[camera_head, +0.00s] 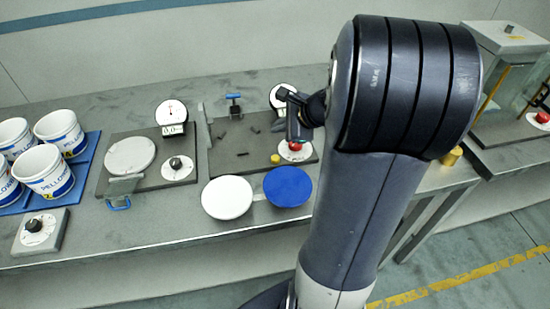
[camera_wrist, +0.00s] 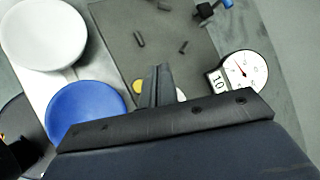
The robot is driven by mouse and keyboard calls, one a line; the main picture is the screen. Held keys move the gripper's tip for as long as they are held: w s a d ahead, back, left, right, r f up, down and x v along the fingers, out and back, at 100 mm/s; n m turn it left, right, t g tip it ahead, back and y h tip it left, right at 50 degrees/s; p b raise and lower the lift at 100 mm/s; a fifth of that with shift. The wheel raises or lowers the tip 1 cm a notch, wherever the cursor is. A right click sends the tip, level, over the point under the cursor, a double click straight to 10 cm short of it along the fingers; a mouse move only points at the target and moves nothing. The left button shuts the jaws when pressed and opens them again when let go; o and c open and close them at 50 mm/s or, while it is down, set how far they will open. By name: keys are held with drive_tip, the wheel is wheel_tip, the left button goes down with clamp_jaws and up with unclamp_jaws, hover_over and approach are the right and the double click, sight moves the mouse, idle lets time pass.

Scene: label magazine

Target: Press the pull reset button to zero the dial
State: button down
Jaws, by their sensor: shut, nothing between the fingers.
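My gripper (camera_head: 294,134) is shut and empty, pointing down just above a red button (camera_head: 295,147) on a white disc. Whether it touches the button cannot be told. In the wrist view the shut fingers (camera_wrist: 160,70) hide the red button, and only a sliver of the white disc shows beside them. A yellow button (camera_head: 275,159) sits just left of the disc; it also shows in the wrist view (camera_wrist: 138,86). The white dial (camera_wrist: 245,71) has a needle and a small readout that seems to read 10. In the head view the dial (camera_head: 279,92) is partly hidden by my arm.
A blue disc (camera_head: 288,187) and a white disc (camera_head: 226,198) lie at the front of the dark plate (camera_head: 232,160). A second station with a dial (camera_head: 171,113) and black knob (camera_head: 176,164) stands left. White tubs (camera_head: 60,130) are farther left. A glass case (camera_head: 507,75) is right.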

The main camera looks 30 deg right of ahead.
sight(279, 159)
drive_tip(key=shift+f+b, duration=3.4)
drive_tip(key=shift+f, duration=0.75)
drive_tip(key=shift+f+b, duration=0.4)
drive_tip(key=shift+f+b, duration=0.45)
drive_tip(key=shift+f, duration=0.1)
drive_tip(key=shift+r, duration=0.1)
drive_tip(key=shift+r+p, duration=0.85)
drive_tip(key=shift+r, duration=0.05)
wheel_tip(279, 159, up, 5)
drive_tip(key=p, duration=0.4)
